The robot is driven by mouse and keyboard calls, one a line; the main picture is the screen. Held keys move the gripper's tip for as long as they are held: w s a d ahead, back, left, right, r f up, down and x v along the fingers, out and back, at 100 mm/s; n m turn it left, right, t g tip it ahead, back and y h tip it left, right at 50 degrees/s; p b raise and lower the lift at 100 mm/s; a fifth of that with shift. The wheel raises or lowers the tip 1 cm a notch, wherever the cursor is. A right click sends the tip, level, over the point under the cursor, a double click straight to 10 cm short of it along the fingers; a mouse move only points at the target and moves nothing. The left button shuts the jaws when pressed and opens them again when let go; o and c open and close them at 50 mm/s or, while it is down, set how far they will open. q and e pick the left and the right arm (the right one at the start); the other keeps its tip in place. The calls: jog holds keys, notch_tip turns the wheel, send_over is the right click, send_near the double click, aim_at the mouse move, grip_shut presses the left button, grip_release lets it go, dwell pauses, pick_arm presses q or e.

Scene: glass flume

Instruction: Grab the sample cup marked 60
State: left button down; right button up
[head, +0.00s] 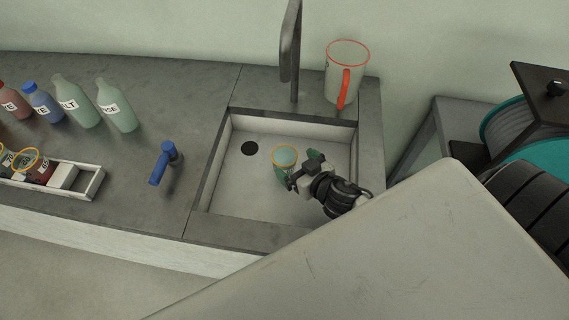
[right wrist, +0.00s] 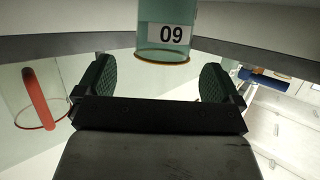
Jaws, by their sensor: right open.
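The sample cup (head: 284,156) is clear greenish with an orange rim and stands in the sink (head: 225,176). In the right wrist view, which looks upside down, the cup (right wrist: 163,46) carries a white label reading 60 inverted. My right gripper (head: 298,167) is open and close beside the cup in the head view. In the wrist view its two green-padded fingers (right wrist: 157,82) are spread, with the cup in line with the gap at the fingertips. I cannot tell how far it is between them. It is not gripped. My left gripper is not in view.
A clear pitcher (head: 346,70) with orange rim and handle stands behind the sink, beside a tall faucet (head: 291,50). A blue tap (head: 166,162) is left of the sink. Several bottles (head: 75,100) and a white rack (head: 91,184) holding cups are farther left.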

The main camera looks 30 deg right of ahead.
aim_at(279, 153)
jog(key=shift+p+x, duration=0.45)
jog(key=shift+x, duration=2.45)
jog(key=shift+s+a+f, duration=0.1)
jog(key=shift+s, duration=0.05)
jog(key=c, duration=1)
notch_tip(279, 153, up, 10)
jog(key=p, duration=0.1)
